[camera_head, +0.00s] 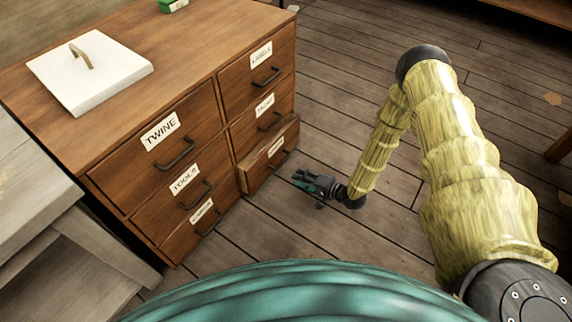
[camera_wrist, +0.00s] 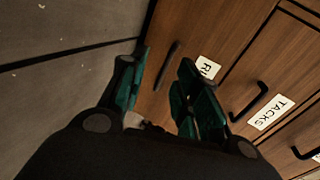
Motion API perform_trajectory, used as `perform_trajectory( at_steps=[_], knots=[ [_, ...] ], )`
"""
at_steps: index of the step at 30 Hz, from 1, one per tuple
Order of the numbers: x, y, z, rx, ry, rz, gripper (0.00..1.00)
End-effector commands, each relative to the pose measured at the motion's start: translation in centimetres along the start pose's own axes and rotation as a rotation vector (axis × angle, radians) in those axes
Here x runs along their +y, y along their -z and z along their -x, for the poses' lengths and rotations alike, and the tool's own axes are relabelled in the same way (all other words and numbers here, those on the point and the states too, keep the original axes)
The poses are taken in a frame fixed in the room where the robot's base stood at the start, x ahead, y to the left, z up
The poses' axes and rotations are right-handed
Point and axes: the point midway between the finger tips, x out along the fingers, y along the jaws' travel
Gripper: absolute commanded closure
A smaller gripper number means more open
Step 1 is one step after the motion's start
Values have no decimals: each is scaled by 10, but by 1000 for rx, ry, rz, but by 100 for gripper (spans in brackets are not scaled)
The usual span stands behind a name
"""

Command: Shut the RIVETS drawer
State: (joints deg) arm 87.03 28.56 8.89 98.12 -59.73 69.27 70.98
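The RIVETS drawer (camera_head: 257,178) is the bottom drawer of the right column in the wooden cabinet. It stands partly out, past the fronts above it. In the wrist view its brown front (camera_wrist: 222,38) carries a dark bar handle (camera_wrist: 167,66) and a label (camera_wrist: 206,69) of which only "RI" shows; a finger hides the rest. My gripper (camera_head: 302,180) is low over the floor, just in front of this drawer. In the wrist view my gripper (camera_wrist: 166,70) has its two green fingers apart with nothing between them; the handle shows beyond the gap. Whether it touches the front cannot be told.
The TACKS drawer (camera_wrist: 244,80) is above it and looks shut, as do the other drawers, including TWINE (camera_head: 187,140). A white slab with a handle (camera_head: 92,70) lies on the cabinet top. A grey bench (camera_head: 35,185) stands at left. Plank floor (camera_head: 330,110) right of the cabinet is clear.

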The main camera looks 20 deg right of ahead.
Motion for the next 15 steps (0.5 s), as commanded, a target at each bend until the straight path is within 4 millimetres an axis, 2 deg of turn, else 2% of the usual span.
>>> perform_trajectory(
  at_steps=[1, 3, 6, 11, 15],
  knots=[
    [2, 14, 1, 1, 37, -20, 68],
    [1, 27, 3, -6, 78, -48, 68],
    [-1, 37, 5, -18, 114, -71, 68],
    [-2, 41, -3, -24, 128, -81, 68],
    [-2, 40, -21, -25, 127, -80, 68]
  ],
)
